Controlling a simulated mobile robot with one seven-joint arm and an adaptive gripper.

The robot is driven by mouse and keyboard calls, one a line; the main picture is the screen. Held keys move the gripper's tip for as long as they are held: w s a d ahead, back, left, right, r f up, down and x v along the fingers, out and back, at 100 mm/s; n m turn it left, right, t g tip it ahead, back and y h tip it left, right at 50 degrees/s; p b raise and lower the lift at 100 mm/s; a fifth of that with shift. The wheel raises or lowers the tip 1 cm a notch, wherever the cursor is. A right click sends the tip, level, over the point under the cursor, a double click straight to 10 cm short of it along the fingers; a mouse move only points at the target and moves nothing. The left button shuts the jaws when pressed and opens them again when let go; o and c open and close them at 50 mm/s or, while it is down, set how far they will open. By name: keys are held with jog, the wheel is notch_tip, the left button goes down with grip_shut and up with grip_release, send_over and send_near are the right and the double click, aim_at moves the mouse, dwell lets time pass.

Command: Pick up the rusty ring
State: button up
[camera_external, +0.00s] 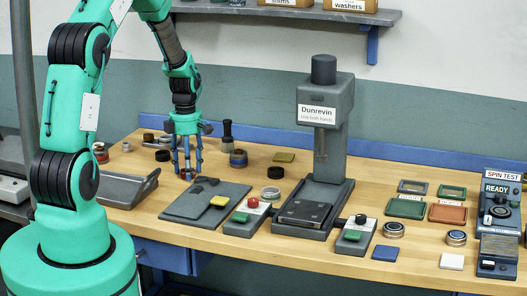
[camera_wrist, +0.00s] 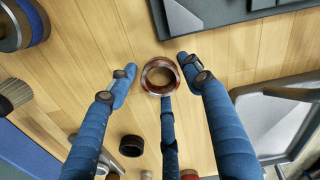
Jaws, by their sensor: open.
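The ring is mostly hidden behind the fingers there. I cannot tell whether any finger touches it.
A dark grey plate (camera_external: 179,208) lies close in front, and a grey tray (camera_external: 121,189) stands to the left. The grey press (camera_external: 336,130) stands to the right. A brush shows in the wrist view (camera_wrist: 14,94).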

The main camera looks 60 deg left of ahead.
dwell(0.4)
jog(key=c, duration=1)
jog(key=shift+r, duration=0.1)
jog(key=shift+r+p, duration=0.7)
jog(key=shift+r, duration=4.25)
